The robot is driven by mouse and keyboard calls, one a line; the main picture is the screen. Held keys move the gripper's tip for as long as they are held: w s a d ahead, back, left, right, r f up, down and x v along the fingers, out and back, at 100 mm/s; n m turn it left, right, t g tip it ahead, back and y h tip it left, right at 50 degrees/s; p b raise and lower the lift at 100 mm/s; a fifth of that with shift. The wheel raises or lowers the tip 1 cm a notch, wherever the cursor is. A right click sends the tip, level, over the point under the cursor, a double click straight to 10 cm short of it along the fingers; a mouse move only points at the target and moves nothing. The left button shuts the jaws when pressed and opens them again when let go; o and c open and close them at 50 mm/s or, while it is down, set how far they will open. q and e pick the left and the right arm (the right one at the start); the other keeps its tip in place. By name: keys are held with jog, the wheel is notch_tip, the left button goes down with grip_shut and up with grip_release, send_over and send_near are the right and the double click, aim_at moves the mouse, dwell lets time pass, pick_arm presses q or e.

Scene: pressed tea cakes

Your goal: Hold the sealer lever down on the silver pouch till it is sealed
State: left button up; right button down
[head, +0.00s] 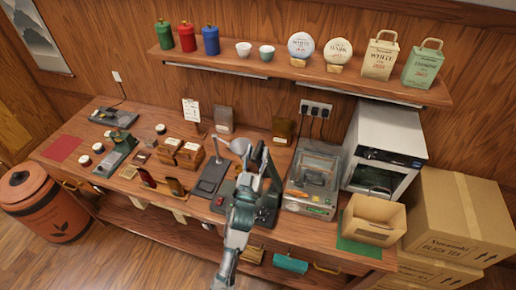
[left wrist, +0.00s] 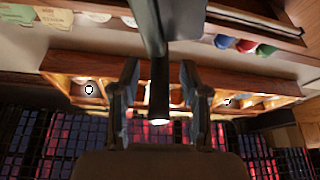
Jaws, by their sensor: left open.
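My left gripper (head: 262,150) is raised over the right half of the workbench, with its arm coming up from the bottom. In the left wrist view its two fingers (left wrist: 158,85) stand apart, open, with nothing held between them. A dark green machine (head: 268,208), perhaps the sealer, stands behind and beside the gripper and is partly hidden by it. A silver-grey pouch (head: 224,120) stands upright at the back of the bench, apart from the gripper. I cannot tell whether another pouch lies in the machine. My right gripper is not in view.
A clear-lidded machine (head: 312,180), a white oven (head: 382,150) and an open carton (head: 373,218) stand to the right. Wooden boxes (head: 181,152) sit to the left. A shelf (head: 300,70) hangs above.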

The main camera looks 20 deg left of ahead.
pick_arm(q)
jog(key=shift+w+r, duration=0.15)
jog(key=shift+w, duration=0.3)
jog(key=shift+c, duration=0.2)
jog(key=shift+d, duration=0.1)
grip_shut()
